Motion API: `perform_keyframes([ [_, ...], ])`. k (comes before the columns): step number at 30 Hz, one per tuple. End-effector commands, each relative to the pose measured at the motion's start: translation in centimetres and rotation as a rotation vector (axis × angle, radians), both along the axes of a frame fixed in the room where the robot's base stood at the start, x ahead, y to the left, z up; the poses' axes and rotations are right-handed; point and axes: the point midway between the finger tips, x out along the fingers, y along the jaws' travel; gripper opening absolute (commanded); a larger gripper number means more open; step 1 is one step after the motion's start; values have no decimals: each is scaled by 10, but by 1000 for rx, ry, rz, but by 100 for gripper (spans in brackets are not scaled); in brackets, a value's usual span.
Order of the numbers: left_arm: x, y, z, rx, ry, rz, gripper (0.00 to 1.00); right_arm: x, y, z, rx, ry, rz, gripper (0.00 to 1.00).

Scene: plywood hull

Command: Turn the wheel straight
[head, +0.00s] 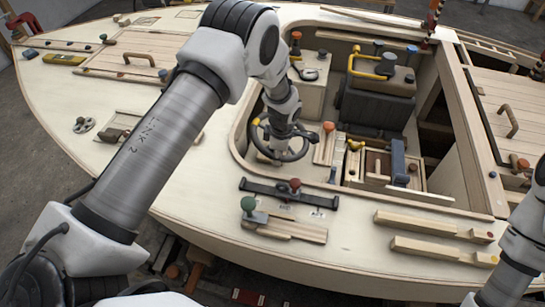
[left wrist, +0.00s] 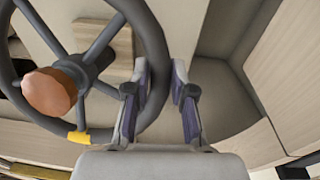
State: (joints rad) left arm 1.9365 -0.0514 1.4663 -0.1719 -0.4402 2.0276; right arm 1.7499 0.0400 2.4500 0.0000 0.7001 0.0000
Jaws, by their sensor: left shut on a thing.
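The steering wheel has a dark grey rim, spokes, a brown hub cap and a yellow mark on the rim. In the head view the wheel (head: 303,148) stands in the cockpit opening, partly hidden by my left arm, its yellow mark at the upper left. My left gripper (head: 277,154) reaches down onto it. In the left wrist view the wheel (left wrist: 151,35) fills the left side, with the yellow mark (left wrist: 79,137) low on the rim. The fingers of my left gripper (left wrist: 160,88) are shut around the rim, right of the hub. My right gripper is out of view.
The cockpit holds a dark seat-like box (head: 375,105), a yellow handle (head: 365,62) and small wooden parts. A black bar (head: 265,189) and wooden strips (head: 430,224) lie on the near deck. The left deck has free room.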

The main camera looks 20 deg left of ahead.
Motion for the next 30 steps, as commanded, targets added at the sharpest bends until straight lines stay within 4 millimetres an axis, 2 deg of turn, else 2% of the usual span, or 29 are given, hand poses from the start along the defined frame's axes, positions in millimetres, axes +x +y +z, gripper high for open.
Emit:
perform_keyframes([
  [1, -2, -2, -6, 2, 0, 15, 0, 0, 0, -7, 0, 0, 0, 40],
  [6, 0, -6, -5, 5, -15, 61, 0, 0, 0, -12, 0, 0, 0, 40],
  [20, 0, -7, -5, 6, -19, 78, 0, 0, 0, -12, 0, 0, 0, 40],
  [21, 0, -7, -5, 6, -19, 78, 27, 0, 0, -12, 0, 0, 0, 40],
  [23, 0, -7, -4, 6, -19, 78, 48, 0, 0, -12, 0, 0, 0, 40],
  [30, 1, -7, -3, 6, -22, 79, 48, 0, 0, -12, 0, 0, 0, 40],
])
